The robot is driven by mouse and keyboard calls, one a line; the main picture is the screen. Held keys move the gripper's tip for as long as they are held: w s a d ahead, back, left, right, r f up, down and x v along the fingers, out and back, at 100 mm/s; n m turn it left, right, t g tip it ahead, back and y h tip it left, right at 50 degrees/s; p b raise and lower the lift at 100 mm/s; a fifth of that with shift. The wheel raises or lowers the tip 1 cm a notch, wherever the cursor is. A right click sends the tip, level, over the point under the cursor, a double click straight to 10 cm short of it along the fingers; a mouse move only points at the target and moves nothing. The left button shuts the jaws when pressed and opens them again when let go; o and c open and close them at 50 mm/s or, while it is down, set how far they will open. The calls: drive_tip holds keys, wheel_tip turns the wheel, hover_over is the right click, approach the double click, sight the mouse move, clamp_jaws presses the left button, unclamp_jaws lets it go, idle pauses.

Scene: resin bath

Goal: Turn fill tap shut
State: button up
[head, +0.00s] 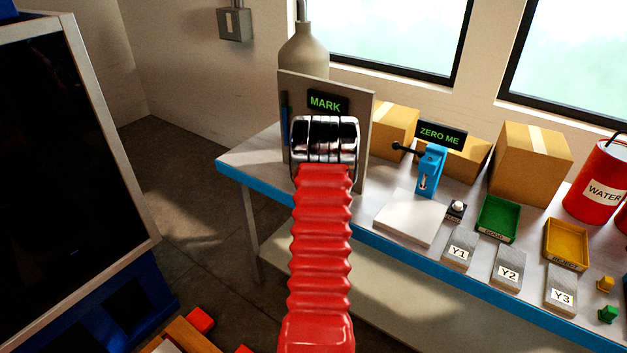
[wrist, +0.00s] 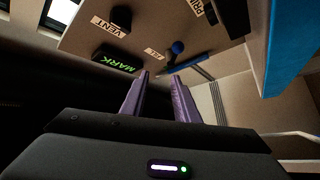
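The upright panel (head: 361,120) stands at the left end of the bench, with a green MARK display (head: 325,103). In the wrist view a small blue knob (wrist: 177,47) sits on the panel beside a small label (wrist: 154,53), too small to read surely; it may be the fill tap. My gripper (wrist: 160,75) is open, its two purple fingers apart and pointing at the panel just short of the knob in the picture. No contact shows. A blue bar (wrist: 192,65) lies beyond the right fingertip. My red arm hides much of the panel in the head view.
A black knob (wrist: 121,15) with a VENT label (wrist: 110,26) is near the MARK display. A grey bottle (head: 304,55) stands behind the panel. The blue ZERO ME device (head: 430,170), white plate (head: 410,217), trays and boxes occupy the bench to the right.

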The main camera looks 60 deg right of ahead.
drive_tip(key=shift+s+a, duration=0.3)
drive_tip(key=shift+a, duration=0.25)
drive_tip(key=shift+w+a, duration=0.1)
drive_tip(key=shift+w, duration=0.2)
drive_tip(key=shift+c, duration=1.4)
drive_tip(key=w+a+r+t, duration=0.1)
drive_tip(key=w, duration=0.1)
drive_tip(key=w+a+r, duration=0.1)
drive_tip(key=w+r, duration=0.1)
drive_tip(key=w+a+r+n+t, duration=0.1)
drive_tip(key=w+r, duration=0.1)
drive_tip(key=w, duration=0.1)
drive_tip(key=shift+a+r+t+y, duration=0.2)
drive_tip(key=shift+t+y, duration=0.1)
clamp_jaws()
wheel_tip(320, 180, up, 7)
drive_tip(key=w+m+g+h, duration=0.3)
drive_tip(key=m+g, duration=0.9)
drive_tip(key=m, duration=0.4)
drive_tip(key=s+d+f+m+g+y, duration=0.1)
drive_tip(key=s+f+m+g+y, duration=0.3)
drive_tip(key=m, duration=0.7)
wheel_tip(320, 180, down, 2)
drive_tip(key=shift+s+d+f+m, duration=0.25)
drive_tip(key=shift+s+m, duration=0.15)
drive_tip(key=shift+s, duration=0.2)
